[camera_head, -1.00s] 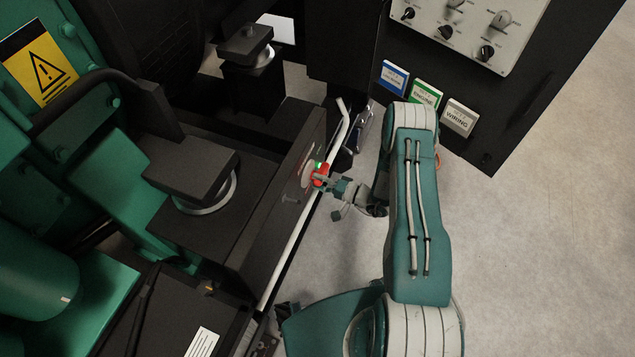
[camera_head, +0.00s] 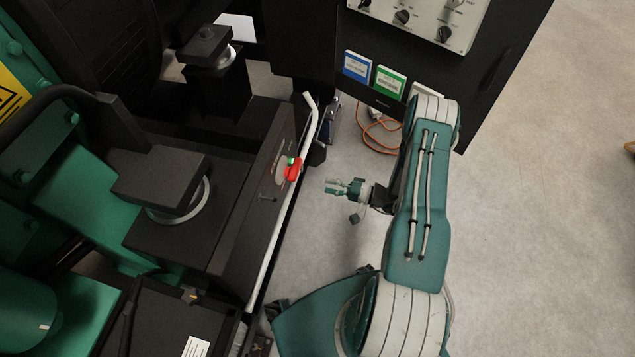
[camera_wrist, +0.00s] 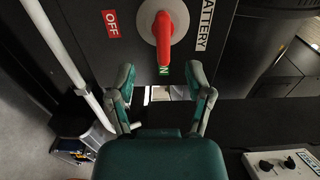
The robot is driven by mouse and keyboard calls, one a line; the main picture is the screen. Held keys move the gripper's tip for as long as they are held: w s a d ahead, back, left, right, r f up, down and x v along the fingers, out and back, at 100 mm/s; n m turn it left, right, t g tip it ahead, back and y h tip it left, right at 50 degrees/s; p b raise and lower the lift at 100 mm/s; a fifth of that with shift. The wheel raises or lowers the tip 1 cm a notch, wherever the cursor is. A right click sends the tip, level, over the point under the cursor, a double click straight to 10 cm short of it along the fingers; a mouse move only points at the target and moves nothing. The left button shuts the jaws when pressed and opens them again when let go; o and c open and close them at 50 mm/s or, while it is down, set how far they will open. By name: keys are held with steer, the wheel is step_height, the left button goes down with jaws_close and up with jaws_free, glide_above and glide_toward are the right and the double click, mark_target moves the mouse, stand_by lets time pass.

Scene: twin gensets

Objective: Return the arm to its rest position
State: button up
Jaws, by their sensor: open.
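My gripper (camera_head: 336,186) is open and empty in the head view, over the floor to the right of the genset frame. Its two fingers also show in the wrist view (camera_wrist: 163,82), spread apart with nothing between them. A red rotary handle (camera_head: 292,169) sits on the side of the black frame, apart from my gripper. In the wrist view the red handle (camera_wrist: 163,42) is ahead of the fingers and points to a green label, between an OFF label and a BATTERY label. My teal arm is bent, with its upper links on the right of the head view.
A white rail (camera_head: 279,220) runs along the frame's edge beside the handle. A black control cabinet (camera_head: 480,95) with knobs and coloured booklets stands behind the arm. An orange cable (camera_head: 369,139) hangs near it. Bare floor (camera_head: 540,240) lies to the right.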

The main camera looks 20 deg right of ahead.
steer(key=shift+s+d, duration=0.1)
stand_by(0.5)
steer(key=s+a+r+n+g+h, duration=0.1)
steer(key=a+r+n+g, duration=0.2)
steer(key=r, duration=0.5)
steer(key=s+a+r+n+g+h, duration=0.15)
steer(key=r+g, duration=0.25)
steer(key=r, duration=0.4)
steer(key=a+r+n+g+h, duration=0.15)
steer(key=a+r+g, duration=0.25)
steer(key=r, duration=0.5)
steer(key=s+r+n+t+h, duration=0.1)
steer(key=s+r+t+h, duration=0.5)
steer(key=s+r+h, duration=0.4)
steer(key=s+r, duration=0.6)
steer(key=r, duration=0.2)
steer(key=shift+s+a+r+h, duration=0.2)
steer(key=shift+s+h, duration=0.1)
steer(key=shift+s, duration=0.1)
